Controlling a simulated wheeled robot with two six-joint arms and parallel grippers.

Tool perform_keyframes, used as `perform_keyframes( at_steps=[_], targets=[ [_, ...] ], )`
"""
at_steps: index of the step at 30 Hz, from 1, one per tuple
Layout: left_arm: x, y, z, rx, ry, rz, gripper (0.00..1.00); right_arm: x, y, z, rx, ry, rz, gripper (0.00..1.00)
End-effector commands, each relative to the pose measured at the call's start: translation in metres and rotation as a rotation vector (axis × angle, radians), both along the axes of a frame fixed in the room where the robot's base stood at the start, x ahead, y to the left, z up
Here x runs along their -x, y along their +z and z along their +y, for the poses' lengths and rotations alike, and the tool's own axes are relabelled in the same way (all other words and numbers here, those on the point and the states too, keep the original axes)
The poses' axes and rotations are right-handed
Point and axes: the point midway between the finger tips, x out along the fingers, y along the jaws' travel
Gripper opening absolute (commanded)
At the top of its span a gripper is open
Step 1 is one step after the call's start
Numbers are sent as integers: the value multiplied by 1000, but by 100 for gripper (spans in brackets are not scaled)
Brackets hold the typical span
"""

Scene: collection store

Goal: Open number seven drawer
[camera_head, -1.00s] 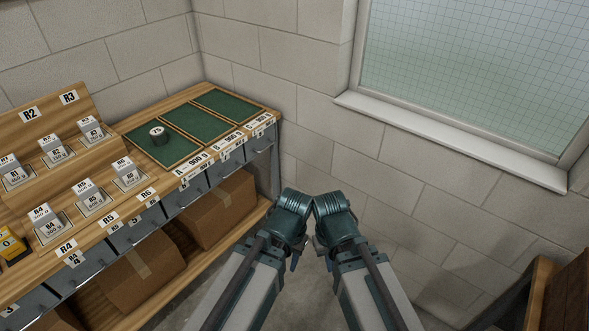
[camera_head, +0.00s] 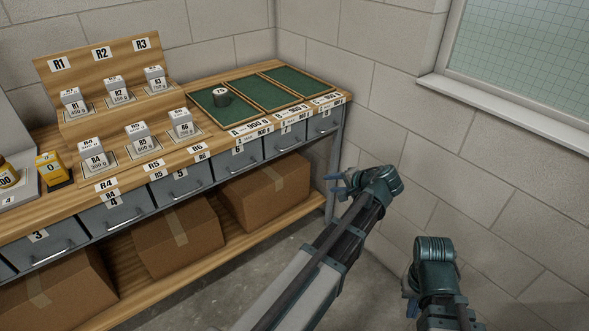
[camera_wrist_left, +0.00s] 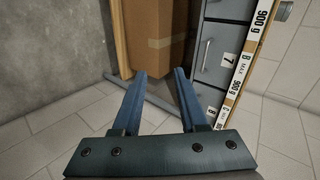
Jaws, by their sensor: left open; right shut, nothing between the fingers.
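The number seven drawer (camera_head: 287,140) is a grey drawer front with a bar handle, shut flush under the bench's right part, between drawers 6 and 8. In the left wrist view the drawer front marked 7 (camera_wrist_left: 213,68) stands sideways to the right of the fingers, its handle (camera_wrist_left: 204,54) upright in the picture. My left gripper (camera_head: 336,184) is open and empty, in front of the bench's right end, to the right of and lower than drawer 7, apart from it. Its fingers (camera_wrist_left: 160,85) show in the wrist view. My right gripper (camera_head: 408,294) is shut and empty, farther right and low.
Drawer 8 (camera_head: 323,124) and the bench leg (camera_head: 334,165) stand near my left gripper. Cardboard boxes (camera_head: 267,195) sit on the shelf below the drawers. A block wall is at right.

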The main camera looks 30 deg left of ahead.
Motion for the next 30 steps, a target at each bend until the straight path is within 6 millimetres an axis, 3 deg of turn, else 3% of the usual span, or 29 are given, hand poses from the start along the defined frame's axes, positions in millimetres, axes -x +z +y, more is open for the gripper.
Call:
perform_keyframes(
  at_steps=[1,6,9,13,23,30],
  targets=[
    [-24,-22,19,-68,0,-19,42,0,-35,0,0,0,0,0],
    [-66,-23,67,-278,-18,-58,42,0,-76,0,1,1,0,0],
    [-82,-20,84,-363,-27,-67,42,0,-90,0,1,1,0,0],
    [-92,-16,97,-430,-35,-72,42,0,-99,0,2,1,-1,0],
    [-98,-13,107,-455,-39,-73,42,0,-101,0,2,1,-1,0],
    [-114,-23,144,-454,-36,-72,42,0,-112,-1,3,1,-1,0]
  ],
)
